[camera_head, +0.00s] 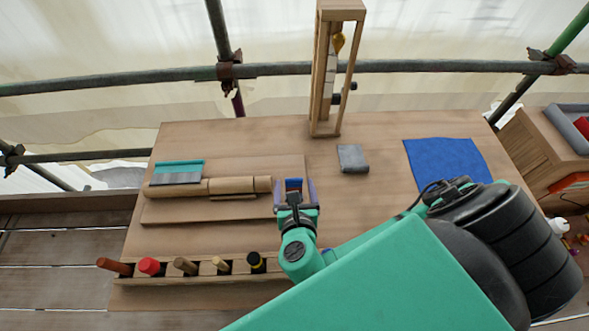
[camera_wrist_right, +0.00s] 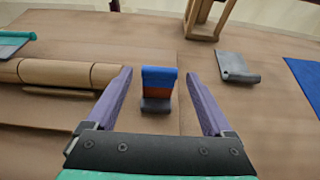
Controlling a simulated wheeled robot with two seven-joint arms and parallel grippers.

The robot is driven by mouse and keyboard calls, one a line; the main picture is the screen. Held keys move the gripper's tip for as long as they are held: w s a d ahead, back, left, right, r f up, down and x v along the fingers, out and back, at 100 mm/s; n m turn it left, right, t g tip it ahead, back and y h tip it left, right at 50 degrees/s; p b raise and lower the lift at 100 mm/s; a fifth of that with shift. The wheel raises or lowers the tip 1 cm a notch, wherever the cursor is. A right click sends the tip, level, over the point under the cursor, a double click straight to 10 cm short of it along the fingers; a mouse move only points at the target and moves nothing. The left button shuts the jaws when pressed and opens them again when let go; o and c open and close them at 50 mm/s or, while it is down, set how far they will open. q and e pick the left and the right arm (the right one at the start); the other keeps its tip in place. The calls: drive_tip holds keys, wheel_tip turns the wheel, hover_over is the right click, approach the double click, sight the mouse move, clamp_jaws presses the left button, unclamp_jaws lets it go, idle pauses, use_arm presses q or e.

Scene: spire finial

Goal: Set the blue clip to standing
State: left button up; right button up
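The blue clip (camera_head: 293,184) is on the table, close to the right end of the wooden rollers. In the right wrist view the blue clip (camera_wrist_right: 158,78) shows a blue upper part, a red-brown band and a dark lower part. I cannot tell for sure whether it stands or lies. My right gripper (camera_head: 295,189) is open, with its purple fingers on either side of the clip. In the right wrist view the right gripper (camera_wrist_right: 158,73) shows gaps between both fingers and the clip. My left gripper is not in view.
Wooden rollers (camera_head: 232,185) and a teal-handled scraper (camera_head: 177,172) lie on a board at left. A tool rack (camera_head: 205,273) is at the front. A grey block (camera_head: 352,158), a tall wooden frame (camera_head: 325,127) and a blue cloth (camera_head: 447,163) are behind and right.

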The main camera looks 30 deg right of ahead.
drive_tip(key=shift+r, duration=0.1)
drive_tip(key=p+v, duration=1)
drive_tip(key=v, duration=0.4)
drive_tip(key=shift+s+p, duration=0.25)
drive_tip(key=shift+p, duration=0.05)
